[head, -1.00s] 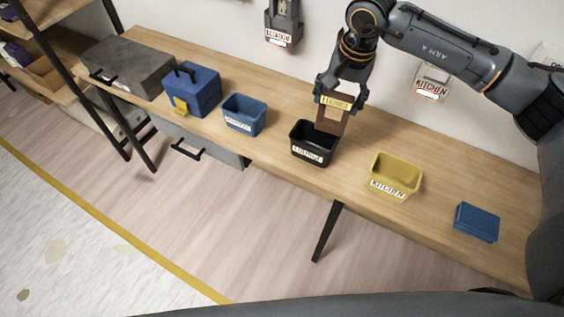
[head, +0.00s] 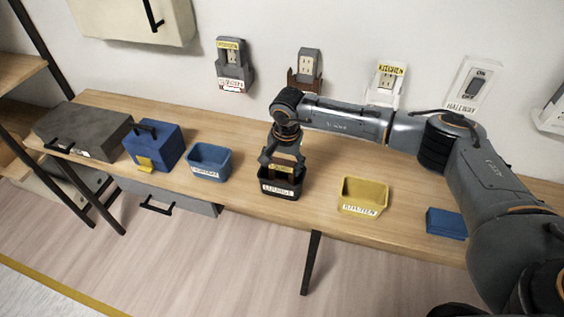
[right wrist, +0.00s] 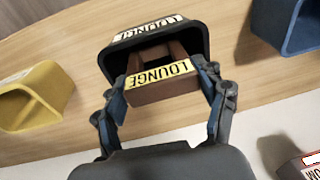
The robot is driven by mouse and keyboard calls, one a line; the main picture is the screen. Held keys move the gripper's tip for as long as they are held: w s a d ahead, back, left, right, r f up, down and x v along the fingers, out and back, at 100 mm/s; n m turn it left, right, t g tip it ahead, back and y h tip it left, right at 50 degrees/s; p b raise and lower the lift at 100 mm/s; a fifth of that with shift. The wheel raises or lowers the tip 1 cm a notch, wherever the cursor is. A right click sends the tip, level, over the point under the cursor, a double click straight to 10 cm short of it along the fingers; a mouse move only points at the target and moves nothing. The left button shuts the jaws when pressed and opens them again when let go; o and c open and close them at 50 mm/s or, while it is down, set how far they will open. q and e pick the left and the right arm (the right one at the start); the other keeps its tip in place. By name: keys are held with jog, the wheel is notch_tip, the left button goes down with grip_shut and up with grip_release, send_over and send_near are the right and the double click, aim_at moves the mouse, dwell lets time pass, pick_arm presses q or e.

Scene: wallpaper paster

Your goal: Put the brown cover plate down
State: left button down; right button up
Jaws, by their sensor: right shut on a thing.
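The brown cover plate (right wrist: 155,90) has a yellow label reading LOUNGE. My right gripper (right wrist: 163,100) is shut on it, with one finger at each side. In the head view my right gripper (head: 283,166) points down over the black bin (head: 281,189), and the plate (head: 281,172) is at the bin's mouth. In the right wrist view the black bin (right wrist: 125,47), labelled LOUNGE, is right beyond the plate, whose far part reaches into the opening. I cannot tell whether the plate touches the bin's floor. My left gripper is not in view.
A blue bin (head: 208,164) stands left of the black one and a yellow bin (head: 363,195) right of it. A blue toolbox (head: 153,147), a grey box (head: 82,132) and a flat blue box (head: 446,223) are also on the wooden table (head: 235,188). Several outlets and switches are on the wall.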

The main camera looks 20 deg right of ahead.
jog(key=shift+f, duration=0.1)
jog(key=shift+f+b, duration=0.1)
jog(key=shift+b, duration=0.2)
jog(key=o, duration=1.1)
jog(key=shift+c, duration=0.2)
jog(key=shift+o, duration=1.2)
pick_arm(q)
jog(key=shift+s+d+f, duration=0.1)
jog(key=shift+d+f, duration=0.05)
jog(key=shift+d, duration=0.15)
